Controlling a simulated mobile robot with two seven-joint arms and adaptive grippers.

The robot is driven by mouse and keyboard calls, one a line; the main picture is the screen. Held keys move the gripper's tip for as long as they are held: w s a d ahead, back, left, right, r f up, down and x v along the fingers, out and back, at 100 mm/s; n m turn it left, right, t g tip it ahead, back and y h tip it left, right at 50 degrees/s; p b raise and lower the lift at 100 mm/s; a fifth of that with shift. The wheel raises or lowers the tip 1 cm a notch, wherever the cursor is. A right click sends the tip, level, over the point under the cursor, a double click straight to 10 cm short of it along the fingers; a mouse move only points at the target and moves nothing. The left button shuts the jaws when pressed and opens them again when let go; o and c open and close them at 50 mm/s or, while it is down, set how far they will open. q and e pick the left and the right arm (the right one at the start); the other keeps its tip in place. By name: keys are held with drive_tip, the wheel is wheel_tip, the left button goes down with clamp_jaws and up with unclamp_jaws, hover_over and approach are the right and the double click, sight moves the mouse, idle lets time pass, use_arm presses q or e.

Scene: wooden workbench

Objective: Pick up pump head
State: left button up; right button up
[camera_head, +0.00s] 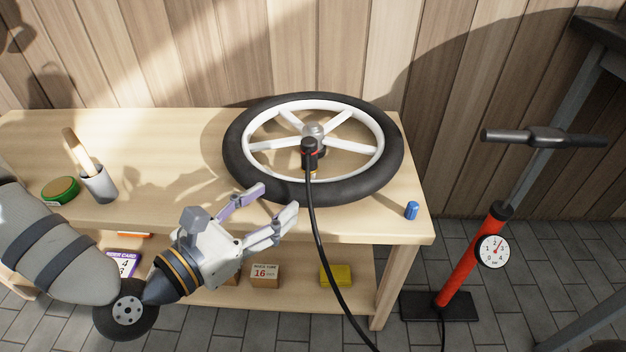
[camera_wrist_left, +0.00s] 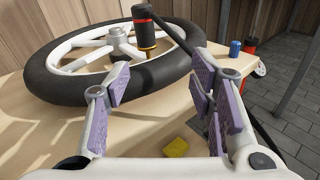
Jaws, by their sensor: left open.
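The pump head (camera_head: 310,149) is black with a red ring and a yellow band. It stands upright among the white spokes of the wheel, with a black hose running from it down over the bench edge. In the left wrist view the pump head (camera_wrist_left: 145,30) shows ahead, beyond the fingertips. My left gripper (camera_head: 277,200) is open and empty, near the front edge of the bench and short of the wheel. In the left wrist view its two fingers (camera_wrist_left: 163,88) are spread wide with purple pads. My right gripper is not in view.
The black-tyred wheel (camera_head: 237,171) lies flat on the wooden bench (camera_head: 170,125). A blue cap (camera_head: 411,210) sits near the right corner. A red floor pump (camera_head: 470,255) stands on the floor to the right. A grey cup (camera_head: 99,185) and green tin (camera_head: 60,189) are at left.

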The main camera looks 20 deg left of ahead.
sight(304, 152)
use_arm(q)
drive_tip(key=shift+n+t, duration=0.6)
drive_tip(key=shift+n, duration=0.2)
drive_tip(key=x, duration=0.4)
drive_tip(key=a+r+b+x, duration=0.1)
drive_tip(key=x, duration=0.3)
drive_tip(key=r+b+x, duration=0.1)
drive_tip(key=x, duration=0.3)
drive_tip(key=shift+w+a+r, duration=0.2)
drive_tip(key=shift+w+r, duration=0.05)
drive_tip(key=shift+w, duration=0.35)
clamp_jaws()
